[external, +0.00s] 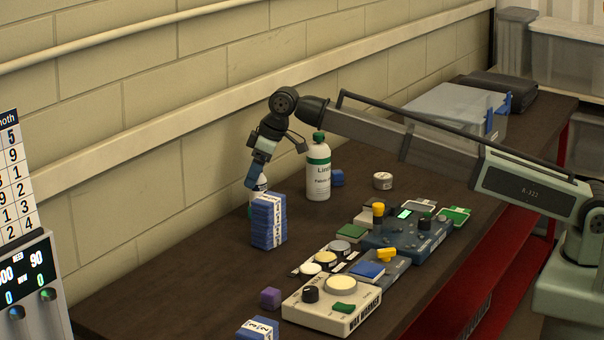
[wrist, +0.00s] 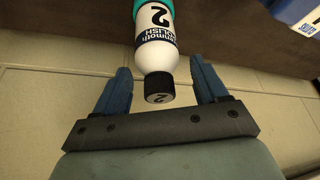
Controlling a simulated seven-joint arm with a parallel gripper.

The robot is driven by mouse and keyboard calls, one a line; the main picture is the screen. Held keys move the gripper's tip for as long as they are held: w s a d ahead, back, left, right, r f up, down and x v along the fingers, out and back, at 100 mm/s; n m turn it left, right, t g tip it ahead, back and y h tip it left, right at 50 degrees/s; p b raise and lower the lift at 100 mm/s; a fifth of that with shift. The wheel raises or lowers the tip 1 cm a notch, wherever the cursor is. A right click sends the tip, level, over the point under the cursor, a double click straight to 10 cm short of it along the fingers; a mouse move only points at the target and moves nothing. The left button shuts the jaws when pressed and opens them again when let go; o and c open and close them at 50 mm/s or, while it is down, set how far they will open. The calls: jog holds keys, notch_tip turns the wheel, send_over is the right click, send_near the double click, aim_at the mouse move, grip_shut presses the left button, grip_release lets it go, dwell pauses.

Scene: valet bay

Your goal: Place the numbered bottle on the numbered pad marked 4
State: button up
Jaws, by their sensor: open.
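A white bottle (wrist: 158,52) with a teal band, a black cap and a large 2 on its label stands out in the wrist view. My gripper (wrist: 160,66) is open, with one blue finger on each side of the bottle; I cannot tell whether either finger touches it. In the external view my gripper (external: 251,180) points down near the wall, and a white bottle (external: 259,184) shows partly behind it and the blue stack. No pad marked 4 can be read in either view.
A blue stack (external: 269,222) with white labels stands close in front of my gripper. A larger white bottle with a green cap (external: 318,168) stands to its right. Several control boxes (external: 333,302) with coloured buttons fill the table's front. Dark tabletop (external: 205,268) is clear at left.

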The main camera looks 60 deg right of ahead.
jog(key=v, duration=1.2)
dwell(0.3)
